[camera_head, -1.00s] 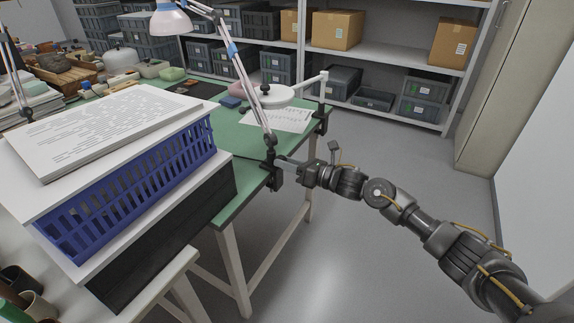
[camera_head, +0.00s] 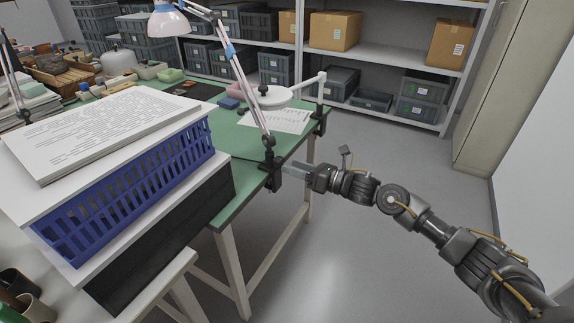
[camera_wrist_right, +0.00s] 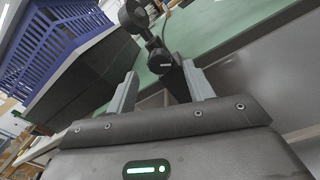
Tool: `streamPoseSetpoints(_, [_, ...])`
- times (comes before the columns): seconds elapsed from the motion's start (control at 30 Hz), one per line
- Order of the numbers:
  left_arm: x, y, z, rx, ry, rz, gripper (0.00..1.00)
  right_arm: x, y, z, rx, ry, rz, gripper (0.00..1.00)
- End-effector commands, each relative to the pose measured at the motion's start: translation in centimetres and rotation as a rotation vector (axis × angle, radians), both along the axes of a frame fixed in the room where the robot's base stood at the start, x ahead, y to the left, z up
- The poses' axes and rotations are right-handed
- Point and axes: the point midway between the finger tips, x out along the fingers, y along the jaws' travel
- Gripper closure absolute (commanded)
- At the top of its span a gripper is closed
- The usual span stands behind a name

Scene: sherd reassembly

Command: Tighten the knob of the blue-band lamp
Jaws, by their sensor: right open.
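The clamp's dark parts show in the wrist view (camera_wrist_right: 160,62), beyond and between my fingers. Which dark part is the knob is hard to tell. My right gripper (camera_head: 289,168) is open, its fingertips pointing left at the clamp from the right. In the wrist view the two grey fingers (camera_wrist_right: 160,88) stand apart with nothing clearly gripped. My left gripper is out of view.
A blue crate (camera_head: 130,195) with papers on top stands left of the clamp. A white round-headed lamp (camera_head: 268,97) is clamped farther back on the green table (camera_head: 225,135). Shelves with bins stand behind. The floor (camera_head: 390,250) to the right is clear.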

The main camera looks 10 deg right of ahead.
Motion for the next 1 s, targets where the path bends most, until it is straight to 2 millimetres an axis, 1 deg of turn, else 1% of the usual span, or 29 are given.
streamPoseSetpoints(0.03, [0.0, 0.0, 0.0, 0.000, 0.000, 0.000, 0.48, -0.6, -1.1, -0.1, -0.002, 0.000, -0.001, 0.48])
streamPoseSetpoints(0.1, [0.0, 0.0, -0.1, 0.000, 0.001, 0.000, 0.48, -1.4, -2.2, -0.1, -0.003, -0.001, -0.001, 0.48])
streamPoseSetpoints(0.23, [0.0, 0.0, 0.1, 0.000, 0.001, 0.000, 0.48, -2.8, -4.1, -0.1, -0.001, 0.001, -0.001, 0.48])
streamPoseSetpoints(0.37, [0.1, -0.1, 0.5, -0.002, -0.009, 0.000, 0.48, -3.6, -5.4, -0.1, -0.001, 0.000, -0.002, 0.48])
streamPoseSetpoints(0.53, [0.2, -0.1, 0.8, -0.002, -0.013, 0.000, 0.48, -4.1, -6.0, 0.0, 0.001, -0.001, 0.000, 0.48])
streamPoseSetpoints(0.87, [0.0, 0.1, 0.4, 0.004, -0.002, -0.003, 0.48, -4.0, -6.1, -0.2, 0.011, 0.018, -0.009, 0.48])
streamPoseSetpoints(0.97, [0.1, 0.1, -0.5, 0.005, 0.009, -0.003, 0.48, -3.3, -6.7, -1.7, 0.066, 0.122, -0.060, 0.48])
streamPoseSetpoints(1.0, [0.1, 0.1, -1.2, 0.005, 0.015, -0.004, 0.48, -2.8, -7.2, -2.8, 0.111, 0.197, -0.100, 0.48])
